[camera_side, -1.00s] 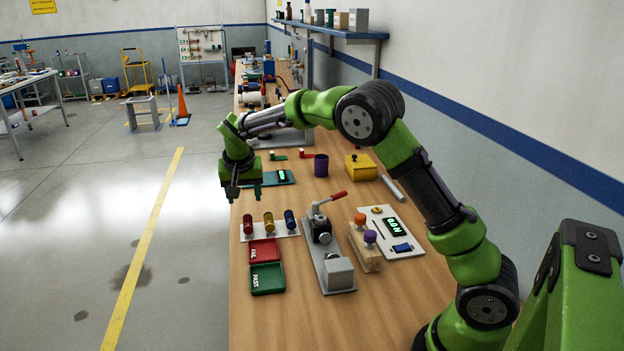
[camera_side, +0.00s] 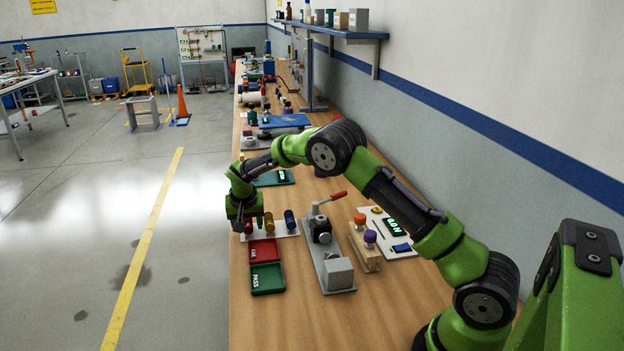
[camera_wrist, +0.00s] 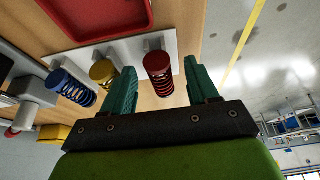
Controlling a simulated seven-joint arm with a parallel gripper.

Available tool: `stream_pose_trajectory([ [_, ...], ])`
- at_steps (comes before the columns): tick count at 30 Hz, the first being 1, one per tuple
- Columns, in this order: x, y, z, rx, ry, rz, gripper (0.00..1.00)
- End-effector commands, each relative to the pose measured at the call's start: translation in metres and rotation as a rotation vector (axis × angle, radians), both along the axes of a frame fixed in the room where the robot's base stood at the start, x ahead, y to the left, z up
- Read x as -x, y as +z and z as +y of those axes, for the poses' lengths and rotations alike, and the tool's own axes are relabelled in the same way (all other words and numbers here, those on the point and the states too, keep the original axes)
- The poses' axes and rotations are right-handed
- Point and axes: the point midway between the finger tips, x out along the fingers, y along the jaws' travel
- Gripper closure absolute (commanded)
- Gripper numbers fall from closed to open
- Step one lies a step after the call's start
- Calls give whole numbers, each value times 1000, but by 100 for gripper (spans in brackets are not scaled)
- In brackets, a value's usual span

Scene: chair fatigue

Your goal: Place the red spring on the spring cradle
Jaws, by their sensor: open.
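The red spring (camera_wrist: 158,72) stands at the end of a white holder plate (camera_wrist: 125,50), and its red top shows in the side view (camera_side: 248,228) just under my gripper (camera_side: 246,218). In the wrist view my gripper (camera_wrist: 163,80) is open, its two green fingers on either side of the red spring, which lies between them in the picture. I cannot tell whether they touch it. A grey fixture with a red-handled lever (camera_side: 320,232) stands right of the plate; I cannot tell for sure that it is the spring cradle.
A yellow spring (camera_side: 269,223) and a blue spring (camera_side: 290,220) share the holder. A red tray (camera_side: 263,250) and a green tray (camera_side: 267,279) lie in front. A wooden block with knobs (camera_side: 366,247) stands right. The bench's left edge is close to my gripper.

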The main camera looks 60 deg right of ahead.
Motion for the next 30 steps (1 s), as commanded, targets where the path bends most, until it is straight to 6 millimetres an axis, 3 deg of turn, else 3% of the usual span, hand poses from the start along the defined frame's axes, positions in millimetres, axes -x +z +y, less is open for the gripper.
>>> stream_pose_trajectory([
  [6, 0, 0, 0, 0, 0, 0, 44],
  [17, 0, 0, 0, 0, 0, 0, 99],
  [30, 0, 0, 0, 1, 0, -1, 100],
])
